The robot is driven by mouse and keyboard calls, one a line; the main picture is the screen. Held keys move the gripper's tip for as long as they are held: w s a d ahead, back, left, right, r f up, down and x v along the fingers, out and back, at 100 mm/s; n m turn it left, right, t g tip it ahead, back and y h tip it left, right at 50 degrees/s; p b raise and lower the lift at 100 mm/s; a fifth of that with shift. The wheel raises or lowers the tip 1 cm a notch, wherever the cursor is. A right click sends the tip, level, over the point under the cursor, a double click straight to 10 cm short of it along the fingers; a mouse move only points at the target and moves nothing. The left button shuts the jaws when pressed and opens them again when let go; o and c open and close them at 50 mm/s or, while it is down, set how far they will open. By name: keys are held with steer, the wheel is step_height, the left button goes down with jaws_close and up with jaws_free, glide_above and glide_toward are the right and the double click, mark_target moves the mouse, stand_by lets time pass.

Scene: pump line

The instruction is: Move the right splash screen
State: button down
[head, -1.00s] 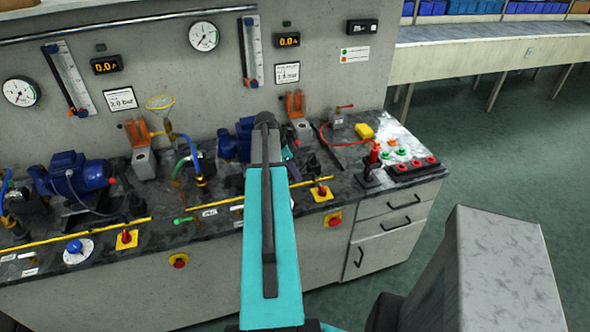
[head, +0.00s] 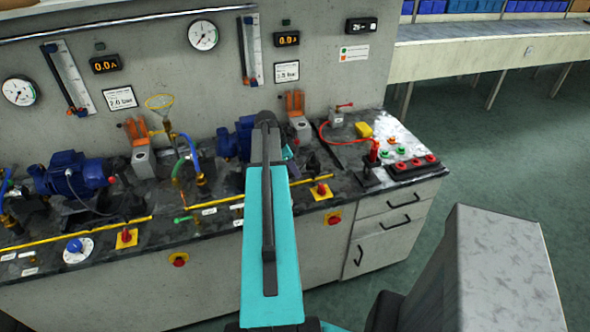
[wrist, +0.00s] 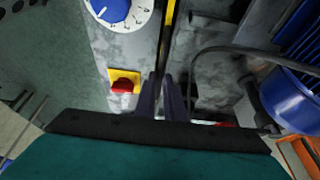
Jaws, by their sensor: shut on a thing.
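The right splash screen shows in the head view as a thin yellow-edged strip (head: 217,203) along the front of the right half of the bench, partly hidden behind my arm. In the wrist view its yellow edge (wrist: 169,16) runs upward in the picture from my fingers. My gripper (wrist: 165,98) is shut on the screen's edge, its dark fingers close together. The gripper is hidden behind my arm in the head view. The pane itself is hard to make out. The left splash screen (head: 80,236) runs along the left half of the bench.
In the wrist view, a red button on a yellow plate (wrist: 124,84) and a blue dial (wrist: 110,10) lie left of my fingers; a blue motor (wrist: 288,95) and a cable are on the right. A red-handled lever (head: 371,165) stands at the bench's right end.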

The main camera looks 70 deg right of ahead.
step_height(320, 180, up, 26)
steer(key=p, duration=0.4)
steer(key=shift+d+r+p, duration=0.15)
steer(key=shift+p, duration=0.15)
steer(key=shift+w, duration=0.1)
steer(key=c, duration=1.8)
jaws_free()
steer(key=shift+r, duration=0.15)
steer(key=shift+c, duration=0.2)
steer(key=b+v, duration=0.4)
steer(key=v, duration=0.9)
steer(key=shift+a+r, duration=0.2)
